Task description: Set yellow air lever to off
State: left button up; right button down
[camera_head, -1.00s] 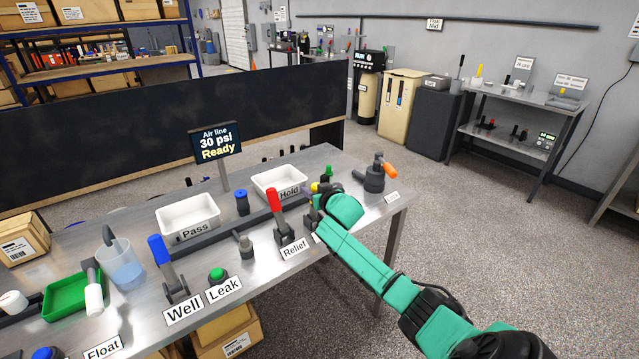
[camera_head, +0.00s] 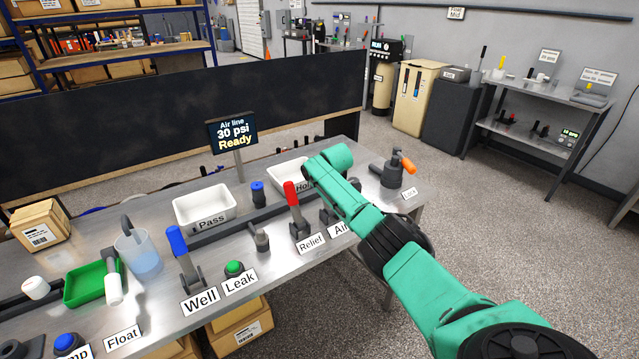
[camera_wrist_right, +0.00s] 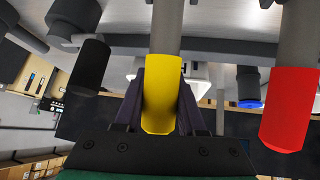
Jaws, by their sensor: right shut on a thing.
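The yellow handle of the air lever (camera_wrist_right: 163,95) fills the middle of the right wrist view. My right gripper (camera_wrist_right: 160,78) is shut on it, with a dark finger on each side. In the head view my green right arm covers the gripper and the yellow handle, so the lever's tilt there cannot be told. The Air label (camera_head: 340,229) shows at the table's front edge, just below the arm. My left gripper is not in view.
The red Relief lever (camera_head: 294,205) stands close on the left, also in the right wrist view (camera_wrist_right: 288,110). The Hold tray (camera_head: 287,173) is behind it. A fixture with an orange handle (camera_head: 408,165) stands to the right. A black handle (camera_wrist_right: 90,67) shows beside the yellow one.

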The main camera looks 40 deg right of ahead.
jog(key=shift+f, duration=0.1)
jog(key=c, duration=0.6)
grip_release()
jog(key=shift+o, duration=0.5)
jog(key=shift+w, duration=0.15)
jog(key=shift+p+v, duration=0.4)
jog(key=shift+v, duration=0.4)
jog(key=b+v, duration=0.1)
jog(key=v, duration=1.2)
jog(key=shift+f, duration=0.15)
jog(key=shift+a, duration=0.1)
